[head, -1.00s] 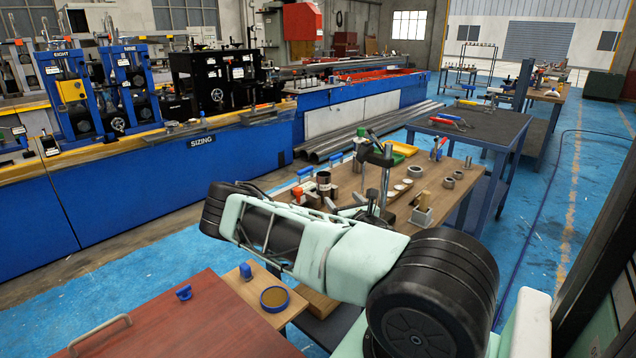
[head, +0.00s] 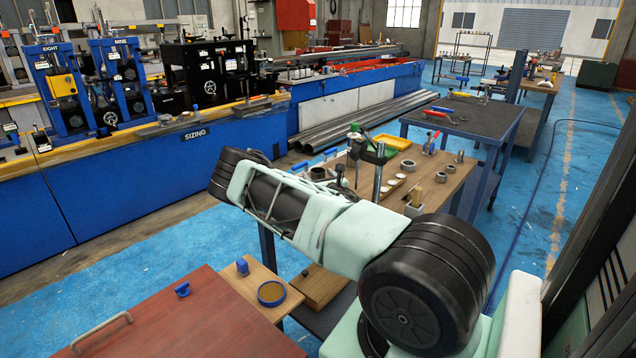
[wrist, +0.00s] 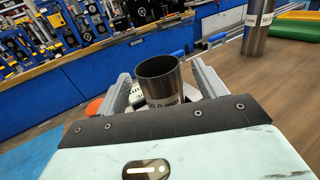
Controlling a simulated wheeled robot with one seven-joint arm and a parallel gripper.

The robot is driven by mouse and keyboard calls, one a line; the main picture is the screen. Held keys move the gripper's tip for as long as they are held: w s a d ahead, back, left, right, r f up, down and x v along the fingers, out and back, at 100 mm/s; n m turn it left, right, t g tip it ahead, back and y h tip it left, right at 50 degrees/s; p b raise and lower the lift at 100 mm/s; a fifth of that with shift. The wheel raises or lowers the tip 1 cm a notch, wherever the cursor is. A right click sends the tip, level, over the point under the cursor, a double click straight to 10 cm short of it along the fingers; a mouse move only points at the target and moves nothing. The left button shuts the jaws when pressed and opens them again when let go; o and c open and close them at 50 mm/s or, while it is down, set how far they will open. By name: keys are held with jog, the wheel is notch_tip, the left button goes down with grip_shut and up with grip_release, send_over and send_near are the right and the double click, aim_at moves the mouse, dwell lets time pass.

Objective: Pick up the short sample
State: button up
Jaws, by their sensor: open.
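In the wrist view a short grey metal tube (wrist: 158,76) with a white label stands upright, its open end up. The label is partly cut off by my gripper body and only its end, "0.0 mm", reads. My gripper (wrist: 161,71) is open, with one finger on each side of this tube; I cannot tell whether either finger touches it. A second metal tube (wrist: 257,30), also labelled, stands farther back at the upper right. In the head view my arm hides my gripper and the tube between its fingers.
The wooden bench (head: 450,186) carries a stand with a post (head: 378,180), several rings, and a yellow tray (head: 392,141). In the wrist view a green object (wrist: 298,15) lies behind the second tube.

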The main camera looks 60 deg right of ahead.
jog(key=shift+x, duration=1.55)
jog(key=shift+c, duration=0.2)
jog(key=c, duration=1.2)
jog(key=shift+r+p, duration=0.1)
jog(key=shift+p, duration=0.2)
